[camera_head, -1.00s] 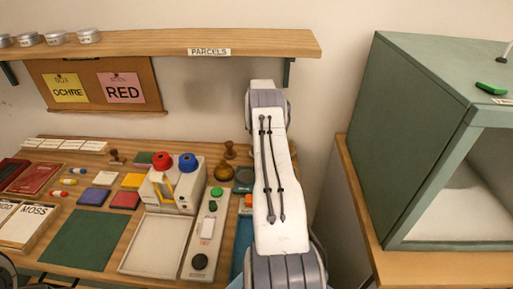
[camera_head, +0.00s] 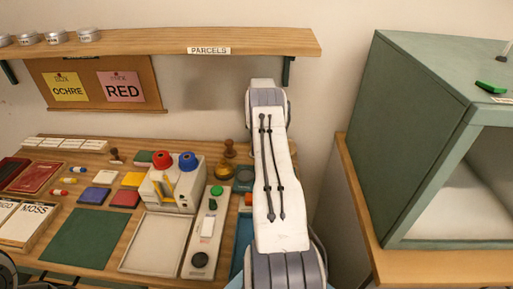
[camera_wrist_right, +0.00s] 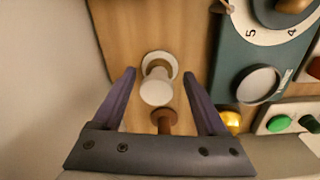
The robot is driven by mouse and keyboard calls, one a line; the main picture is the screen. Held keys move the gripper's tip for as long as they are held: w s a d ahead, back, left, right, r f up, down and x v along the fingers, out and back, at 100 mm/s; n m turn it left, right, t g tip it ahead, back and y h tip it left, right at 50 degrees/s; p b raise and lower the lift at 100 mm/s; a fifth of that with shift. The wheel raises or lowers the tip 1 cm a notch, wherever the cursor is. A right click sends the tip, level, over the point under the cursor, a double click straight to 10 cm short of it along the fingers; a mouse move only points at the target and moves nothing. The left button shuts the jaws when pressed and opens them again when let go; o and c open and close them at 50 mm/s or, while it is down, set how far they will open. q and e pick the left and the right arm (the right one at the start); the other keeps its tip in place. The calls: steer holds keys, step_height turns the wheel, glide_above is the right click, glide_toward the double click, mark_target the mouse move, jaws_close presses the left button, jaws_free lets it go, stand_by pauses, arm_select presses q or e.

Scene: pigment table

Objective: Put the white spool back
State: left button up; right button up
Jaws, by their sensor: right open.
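In the right wrist view the white spool (camera_wrist_right: 156,88) stands on the wooden table, its pale round end facing the camera. My right gripper (camera_wrist_right: 158,72) is open, with one finger on each side of the spool and a visible gap to both. A brown wooden knob (camera_wrist_right: 165,121) lies between the fingers, nearer the palm. In the head view my right arm covers this area, and I cannot make out the spool or the right fingertips. A red spool (camera_head: 162,160) and a blue spool (camera_head: 188,162) sit on a white block (camera_head: 172,188).
A dark green device with a dial (camera_wrist_right: 282,22) stands close right of the gripper in the wrist view. A grey panel with buttons (camera_head: 206,232) and a pale tray (camera_head: 156,243) lie left of my arm. A green cabinet (camera_head: 405,140) stands at right; a shelf (camera_head: 130,42) hangs above.

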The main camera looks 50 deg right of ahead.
step_height(320, 180, up, 6)
steer(key=shift+s+r+b, duration=0.1)
steer(key=shift+r+b, duration=0.15)
steer(key=shift+b, duration=0.2)
stand_by(0.3)
